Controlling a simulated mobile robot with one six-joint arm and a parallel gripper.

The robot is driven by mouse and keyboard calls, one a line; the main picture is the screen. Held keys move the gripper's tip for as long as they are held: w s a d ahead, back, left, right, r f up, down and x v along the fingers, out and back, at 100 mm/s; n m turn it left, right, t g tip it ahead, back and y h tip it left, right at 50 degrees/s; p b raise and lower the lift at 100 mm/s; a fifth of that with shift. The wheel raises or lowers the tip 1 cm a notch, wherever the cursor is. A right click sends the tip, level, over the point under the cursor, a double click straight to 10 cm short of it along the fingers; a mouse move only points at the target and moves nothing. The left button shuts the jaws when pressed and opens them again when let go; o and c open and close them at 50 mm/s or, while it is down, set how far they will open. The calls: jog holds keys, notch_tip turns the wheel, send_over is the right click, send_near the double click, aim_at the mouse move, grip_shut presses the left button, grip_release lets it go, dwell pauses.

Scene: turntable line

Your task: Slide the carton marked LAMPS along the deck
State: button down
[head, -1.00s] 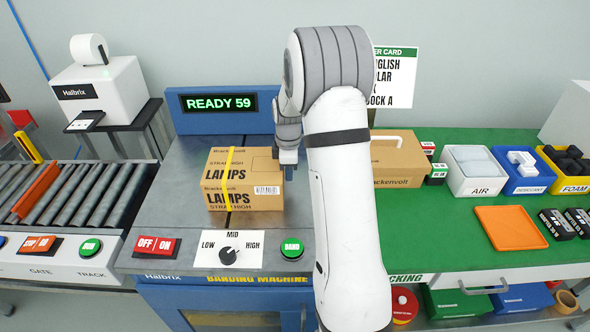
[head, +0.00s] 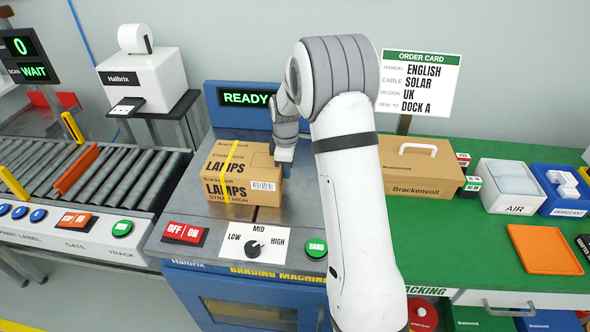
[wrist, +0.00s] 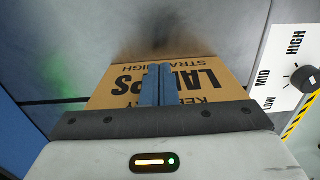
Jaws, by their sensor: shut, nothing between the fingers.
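The carton marked LAMPS (head: 228,190) is a brown box with a yellow band around it. It sits on the grey deck of the banding machine (head: 190,222). In the wrist view the carton (wrist: 205,80) shows upside down behind the fingers. My gripper (head: 282,152) is at the carton's right side, close against its upper right edge; I cannot tell whether it touches. In the wrist view its blue fingers (wrist: 155,85) are together with nothing between them. My arm hides part of the deck to the right of the carton.
A roller track (head: 110,180) with an orange bar lies left of the deck. The banding machine's switches and dial (head: 254,247) line the front edge. A Brackenvolt carton (head: 425,170) stands on the green bench (head: 450,225) at right. Bare deck shows left of the LAMPS carton.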

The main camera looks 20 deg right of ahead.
jog(key=d, duration=0.1)
jog(key=s+d, duration=0.1)
jog(key=d, duration=0.1)
jog(key=shift+s+d+r, duration=0.25)
jog(key=shift+d+r, duration=0.15)
notch_tip(320, 180, up, 9)
jog(key=s+a+r+m+t+p, duration=0.1)
jog(key=s+a+r+m+p, duration=0.15)
jog(key=s+r+m, duration=0.6)
jog(key=s+a+m+p, duration=0.1)
jog(key=s+m, duration=0.1)
jog(key=s, duration=0.8)
jog(key=s+a+r+m+t, duration=0.1)
jog(key=s+a+m, duration=0.1)
jog(key=s, duration=0.9)
jog(key=shift+s+a+r+m+t+p, duration=0.2)
jog(key=shift+s+r+m+t+p, duration=0.1)
jog(key=shift+m+p, duration=0.15)
